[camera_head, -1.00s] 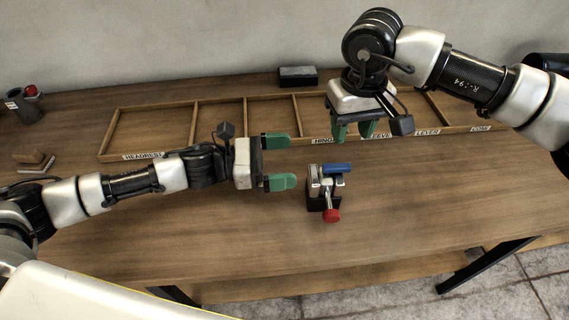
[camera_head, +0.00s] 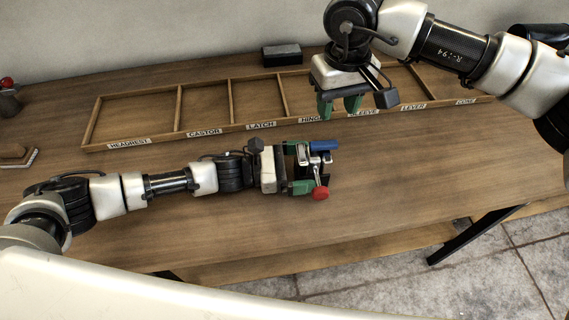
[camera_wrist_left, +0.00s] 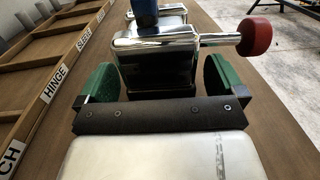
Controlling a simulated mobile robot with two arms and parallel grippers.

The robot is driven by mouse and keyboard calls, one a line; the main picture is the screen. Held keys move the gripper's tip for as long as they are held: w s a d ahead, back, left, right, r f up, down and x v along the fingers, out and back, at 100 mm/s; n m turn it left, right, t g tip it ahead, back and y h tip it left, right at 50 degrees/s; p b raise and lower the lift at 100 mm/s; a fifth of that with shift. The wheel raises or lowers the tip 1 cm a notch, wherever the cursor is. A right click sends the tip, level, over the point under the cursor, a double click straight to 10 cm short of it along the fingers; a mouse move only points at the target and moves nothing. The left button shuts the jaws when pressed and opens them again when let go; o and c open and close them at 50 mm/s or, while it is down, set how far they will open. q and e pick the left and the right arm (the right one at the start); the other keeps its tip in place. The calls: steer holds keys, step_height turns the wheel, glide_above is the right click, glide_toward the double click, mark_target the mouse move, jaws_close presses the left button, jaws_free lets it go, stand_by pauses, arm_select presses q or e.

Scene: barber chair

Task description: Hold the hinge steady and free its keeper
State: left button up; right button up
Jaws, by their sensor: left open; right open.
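The hinge (camera_head: 308,159) stands on the table, a dark block with a shiny metal top, a blue bar (camera_head: 323,146) and a lever with a red knob (camera_head: 320,193). My left gripper (camera_head: 302,168) is open, its green fingers on either side of the hinge block. The left wrist view shows the dark block and chrome top (camera_wrist_left: 155,45) between the green fingers, with a gap on each side. The red knob (camera_wrist_left: 255,37) sticks out to the right there. My right gripper (camera_head: 338,107) is open and empty above the tray, pointing down. Which part is the keeper, I cannot tell.
A wooden tray (camera_head: 180,108) with labelled compartments lies along the back of the table, apparently empty. A dark block (camera_head: 281,55) sits behind it. A small brown-and-white item (camera_head: 14,155) lies at left. The table's right front is clear.

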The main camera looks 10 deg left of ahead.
arm_select(q)
steer(key=shift+w+d, duration=0.1)
steer(key=shift+d, duration=0.4)
arm_select(e)
steer(key=shift+a, duration=0.1)
arm_select(q)
steer(key=c, duration=1.4)
steer(key=shift+o, duration=0.2)
arm_select(e)
steer(key=shift+o, duration=0.2)
